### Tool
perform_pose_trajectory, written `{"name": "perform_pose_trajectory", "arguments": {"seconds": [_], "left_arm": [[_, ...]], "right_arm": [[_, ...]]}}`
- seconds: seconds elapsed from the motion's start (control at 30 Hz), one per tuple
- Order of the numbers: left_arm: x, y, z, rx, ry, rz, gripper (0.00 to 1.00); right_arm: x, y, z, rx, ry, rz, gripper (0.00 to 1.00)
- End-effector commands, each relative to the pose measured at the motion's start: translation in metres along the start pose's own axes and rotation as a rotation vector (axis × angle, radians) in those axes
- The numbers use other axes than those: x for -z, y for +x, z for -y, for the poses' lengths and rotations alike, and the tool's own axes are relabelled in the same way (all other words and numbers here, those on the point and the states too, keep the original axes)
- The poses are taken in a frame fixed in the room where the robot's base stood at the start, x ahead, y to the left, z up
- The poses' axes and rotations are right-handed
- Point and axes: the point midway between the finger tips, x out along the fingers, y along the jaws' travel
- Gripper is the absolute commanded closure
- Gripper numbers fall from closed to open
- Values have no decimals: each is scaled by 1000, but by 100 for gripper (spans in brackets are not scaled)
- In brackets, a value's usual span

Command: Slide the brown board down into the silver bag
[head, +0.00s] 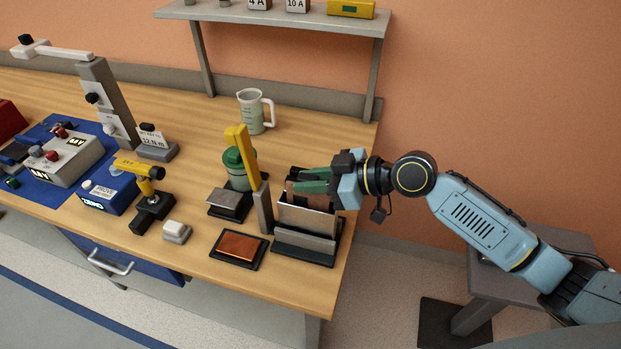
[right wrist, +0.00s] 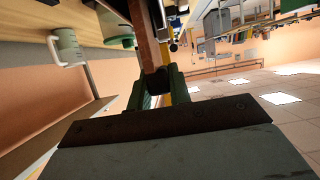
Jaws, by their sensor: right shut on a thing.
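My right gripper (head: 304,181) comes in from the right, its green fingers shut on the brown board (head: 296,199). The board is upright, at the mouth of the silver bag (head: 307,217), which stands in a grey holder on a black base. How far the board's lower edge is inside the bag is hidden by the bag's front. In the right wrist view, the brown board (right wrist: 146,35) runs up from between the fingers (right wrist: 157,84). My left gripper is not in view.
A yellow-topped post (head: 248,160) rises just left of the bag. A green-lidded jar (head: 236,168) and a measuring jug (head: 252,112) stand behind. A copper-coloured plate (head: 238,247) lies on a black tray at the front. The table's right edge is close to the holder.

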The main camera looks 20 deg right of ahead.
Motion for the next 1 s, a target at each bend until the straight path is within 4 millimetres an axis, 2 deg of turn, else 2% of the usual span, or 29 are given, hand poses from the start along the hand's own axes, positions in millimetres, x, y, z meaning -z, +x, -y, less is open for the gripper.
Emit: {"name": "perform_pose_trajectory", "arguments": {"seconds": [0.7, 1.0], "left_arm": [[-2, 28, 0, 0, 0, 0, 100], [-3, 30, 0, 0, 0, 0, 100]], "right_arm": [[-28, 12, 0, -1, -1, 0, 100], [-31, 13, 0, -1, -1, -1, 100]]}}
